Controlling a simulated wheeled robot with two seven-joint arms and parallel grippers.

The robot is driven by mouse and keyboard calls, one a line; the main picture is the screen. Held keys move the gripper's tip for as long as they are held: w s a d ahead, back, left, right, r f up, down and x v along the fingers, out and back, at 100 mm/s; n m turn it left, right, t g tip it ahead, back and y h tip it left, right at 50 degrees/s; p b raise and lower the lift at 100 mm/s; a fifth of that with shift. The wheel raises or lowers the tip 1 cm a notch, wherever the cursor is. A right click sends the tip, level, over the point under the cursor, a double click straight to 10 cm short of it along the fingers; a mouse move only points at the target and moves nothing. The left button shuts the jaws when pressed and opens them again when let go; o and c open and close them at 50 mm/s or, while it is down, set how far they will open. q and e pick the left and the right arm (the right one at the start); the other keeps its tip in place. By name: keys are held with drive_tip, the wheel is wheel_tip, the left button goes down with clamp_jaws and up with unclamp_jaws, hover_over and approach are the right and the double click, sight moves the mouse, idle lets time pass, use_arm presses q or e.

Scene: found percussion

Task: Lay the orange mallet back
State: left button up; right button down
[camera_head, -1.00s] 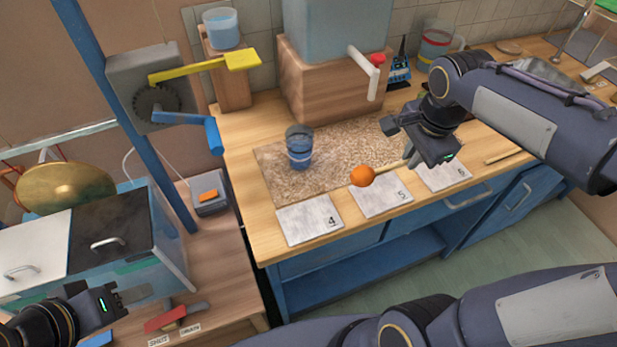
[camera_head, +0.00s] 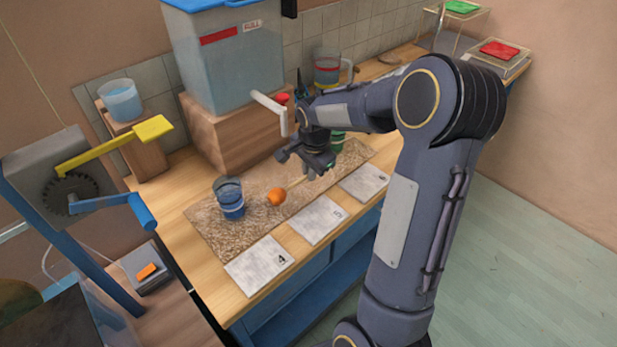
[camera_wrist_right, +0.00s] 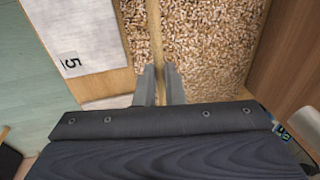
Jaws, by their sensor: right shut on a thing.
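The orange mallet's round head (camera_head: 276,197) shows over the speckled mat (camera_head: 215,234), just right of the blue glass. Its pale wooden stick (camera_wrist_right: 154,30) runs between the two fingers of my right gripper (camera_wrist_right: 159,86) in the right wrist view. My right gripper (camera_head: 318,170) is shut on the stick, low above the mat in the head view. I cannot tell whether the mallet touches the mat. Much of the stick is hidden in the head view. My left gripper is out of view.
The blue glass (camera_head: 230,205) stands on the mat left of the mallet head. A green glass (camera_head: 338,140) stands behind my gripper. The tank's white tap lever (camera_head: 283,118) hangs close by. Numbered cards, including card 4 (camera_head: 258,266), line the counter's front.

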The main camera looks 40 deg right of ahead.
sight(309, 190)
drive_tip(key=shift+w+f, duration=0.25)
drive_tip(key=shift+f, duration=0.05)
drive_tip(key=shift+s+x, duration=0.2)
drive_tip(key=shift+x, duration=1.4)
drive_tip(key=shift+f, duration=0.15)
drive_tip(key=c, duration=2)
unclamp_jaws()
drive_tip(key=shift+f, duration=0.15)
drive_tip(key=o, duration=0.5)
